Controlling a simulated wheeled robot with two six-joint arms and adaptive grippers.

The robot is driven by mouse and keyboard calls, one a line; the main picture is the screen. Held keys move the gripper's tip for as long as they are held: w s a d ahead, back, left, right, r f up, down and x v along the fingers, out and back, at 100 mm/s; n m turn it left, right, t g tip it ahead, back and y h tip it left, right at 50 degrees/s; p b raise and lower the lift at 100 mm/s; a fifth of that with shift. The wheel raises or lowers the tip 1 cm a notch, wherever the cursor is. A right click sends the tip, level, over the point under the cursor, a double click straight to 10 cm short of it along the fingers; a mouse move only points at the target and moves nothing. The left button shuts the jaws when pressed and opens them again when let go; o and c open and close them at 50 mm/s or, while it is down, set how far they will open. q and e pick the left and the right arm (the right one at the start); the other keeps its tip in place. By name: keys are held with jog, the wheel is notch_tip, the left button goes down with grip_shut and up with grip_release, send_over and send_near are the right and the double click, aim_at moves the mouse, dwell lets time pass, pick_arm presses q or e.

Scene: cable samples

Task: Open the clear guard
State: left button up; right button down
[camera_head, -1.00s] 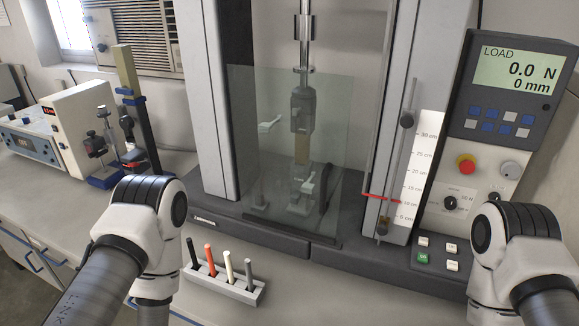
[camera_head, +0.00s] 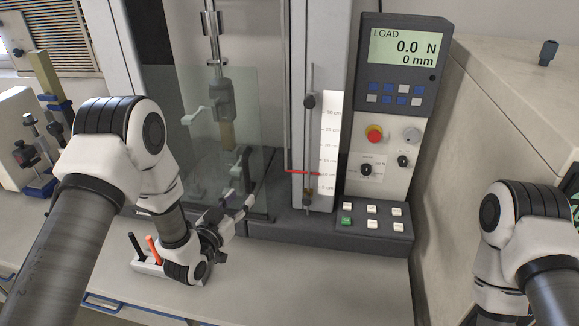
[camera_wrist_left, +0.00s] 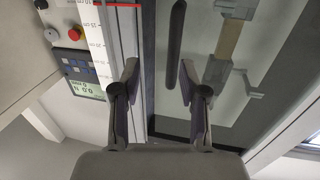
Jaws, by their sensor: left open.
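The clear guard (camera_head: 190,165) is a see-through upright panel in front of the test machine's grips and appears closed. In the left wrist view a dark upright bar handle (camera_wrist_left: 176,45) shows on the guard (camera_wrist_left: 205,35). My left gripper (camera_head: 237,199) is open near the guard's lower right side. In the left wrist view its two fingers (camera_wrist_left: 159,78) point toward the guard, and the handle lies ahead between their lines, nearer one finger. I cannot tell whether they touch it. My right arm shows at the right, but its gripper is not in view.
A rack (camera_head: 150,262) with coloured sticks stands partly hidden by my left arm. The control panel (camera_head: 385,120) with a red button is right of the guard, beside a scale (camera_head: 327,150). A beige cabinet (camera_head: 500,100) stands at the right.

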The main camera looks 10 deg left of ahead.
aim_at(247, 175)
pick_arm(q)
jog(key=w+p, duration=0.1)
jog(key=w, duration=0.1)
jog(key=w+r+p, duration=0.1)
jog(key=w, duration=0.2)
jog(key=w+r+p, duration=0.1)
jog(key=w, duration=0.2)
jog(key=shift+w+d+r, duration=0.1)
jog(key=shift+d+r, duration=0.1)
jog(key=shift+d, duration=0.05)
jog(key=shift+w+a+f, duration=0.15)
jog(key=shift+a+f, duration=0.1)
jog(key=shift+a, duration=0.15)
jog(key=c, duration=0.5)
jog(key=shift+d, duration=0.15)
grip_shut()
pick_arm(e)
jog(key=r, duration=0.2)
jog(key=a+r, duration=0.1)
jog(key=r, duration=0.1)
jog(key=shift+w, duration=0.25)
